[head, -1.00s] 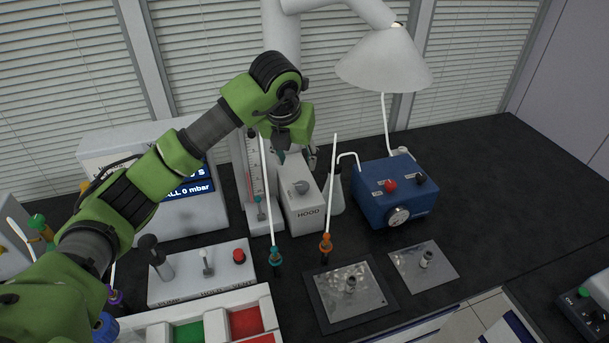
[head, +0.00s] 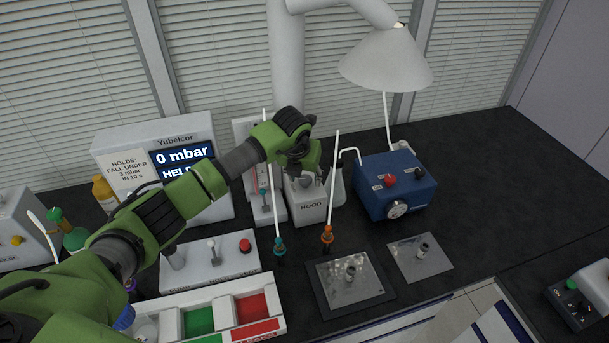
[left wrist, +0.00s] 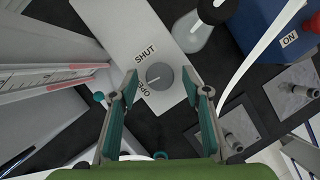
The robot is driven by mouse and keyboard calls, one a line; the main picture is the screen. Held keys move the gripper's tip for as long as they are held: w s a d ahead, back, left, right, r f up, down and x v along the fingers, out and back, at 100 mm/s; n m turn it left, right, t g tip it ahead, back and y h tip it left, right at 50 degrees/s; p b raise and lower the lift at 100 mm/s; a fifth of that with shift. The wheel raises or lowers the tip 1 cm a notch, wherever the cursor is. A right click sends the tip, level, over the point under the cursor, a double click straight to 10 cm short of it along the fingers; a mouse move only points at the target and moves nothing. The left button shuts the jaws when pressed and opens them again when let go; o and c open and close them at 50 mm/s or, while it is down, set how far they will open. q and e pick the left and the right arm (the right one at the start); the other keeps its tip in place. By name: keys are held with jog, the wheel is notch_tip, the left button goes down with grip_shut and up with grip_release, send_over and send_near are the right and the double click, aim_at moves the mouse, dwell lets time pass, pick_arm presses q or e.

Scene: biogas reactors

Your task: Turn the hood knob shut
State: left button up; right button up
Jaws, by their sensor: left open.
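The hood knob (left wrist: 160,76) is a round grey knob on the white hood box (left wrist: 122,25), between the printed words SHUT and OPEN. In the head view the box marked HOOD (head: 311,207) stands at the back middle, its knob mostly hidden by my arm. My left gripper (left wrist: 165,87) is open, its two teal fingers on either side of the knob in the left wrist view. I cannot tell whether they touch it. It also shows over the box in the head view (head: 309,180). My right gripper is not in view.
A blue pump box (head: 396,187) stands right of the hood box. Two thin white tubes with a teal fitting (head: 279,246) and an orange fitting (head: 327,235) rise in front. A flask (left wrist: 193,34) stands close beside the hood box.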

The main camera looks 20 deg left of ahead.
pick_arm(q)
jog(key=c, duration=1.1)
jog(key=shift+o, duration=0.2)
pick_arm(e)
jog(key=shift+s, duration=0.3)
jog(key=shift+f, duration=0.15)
